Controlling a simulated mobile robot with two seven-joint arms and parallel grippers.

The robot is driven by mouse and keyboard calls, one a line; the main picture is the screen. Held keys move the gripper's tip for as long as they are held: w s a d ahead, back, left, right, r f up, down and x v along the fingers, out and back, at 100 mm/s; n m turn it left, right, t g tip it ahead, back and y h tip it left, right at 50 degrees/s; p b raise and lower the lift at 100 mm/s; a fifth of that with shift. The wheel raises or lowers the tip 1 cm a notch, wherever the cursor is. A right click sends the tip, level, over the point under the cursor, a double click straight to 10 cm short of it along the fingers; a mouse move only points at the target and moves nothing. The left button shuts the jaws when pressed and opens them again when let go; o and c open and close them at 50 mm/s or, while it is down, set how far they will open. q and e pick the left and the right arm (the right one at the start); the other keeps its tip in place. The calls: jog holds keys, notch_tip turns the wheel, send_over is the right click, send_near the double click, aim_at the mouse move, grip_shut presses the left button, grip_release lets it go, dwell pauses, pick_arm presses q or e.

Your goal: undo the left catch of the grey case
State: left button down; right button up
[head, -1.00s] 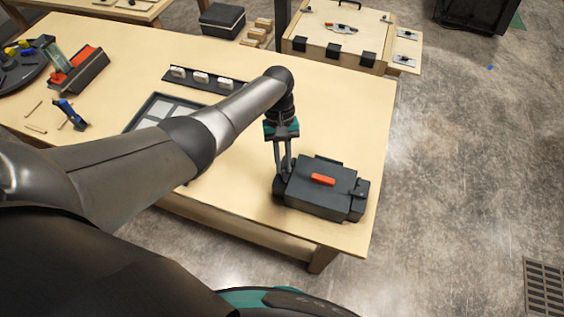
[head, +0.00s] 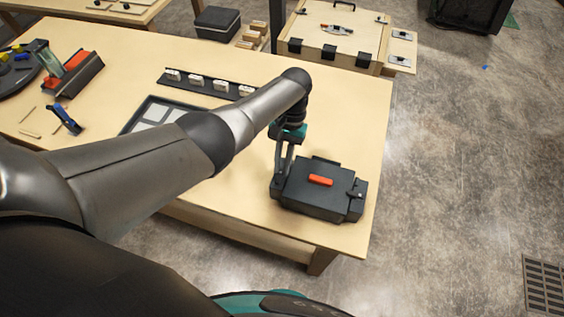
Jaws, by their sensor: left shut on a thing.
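The grey case (head: 318,196) sits near the front right corner of the wooden table, its lid down, with an orange handle (head: 320,180) on top. A latch (head: 357,190) shows on its right side. The left catch (head: 276,187) is at the case's left side, small, dark and partly hidden by my fingers. My left gripper (head: 280,175) reaches down from above onto this catch and is shut on it. Whether the catch is still hooked cannot be made out. My right gripper is not in view.
A dark strip with several white blocks (head: 194,81) and a tray with pale squares (head: 150,113) lie behind my left arm. A blue tool (head: 66,118) lies further left. The table (head: 350,110) is clear behind the case; its right edge is close to the case.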

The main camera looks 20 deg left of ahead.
pick_arm(q)
jog(key=c, duration=0.9)
grip_release()
jog(key=shift+o, duration=0.2)
jog(key=v, duration=1.5)
jog(key=shift+r, duration=0.2)
jog(key=shift+f, duration=0.1)
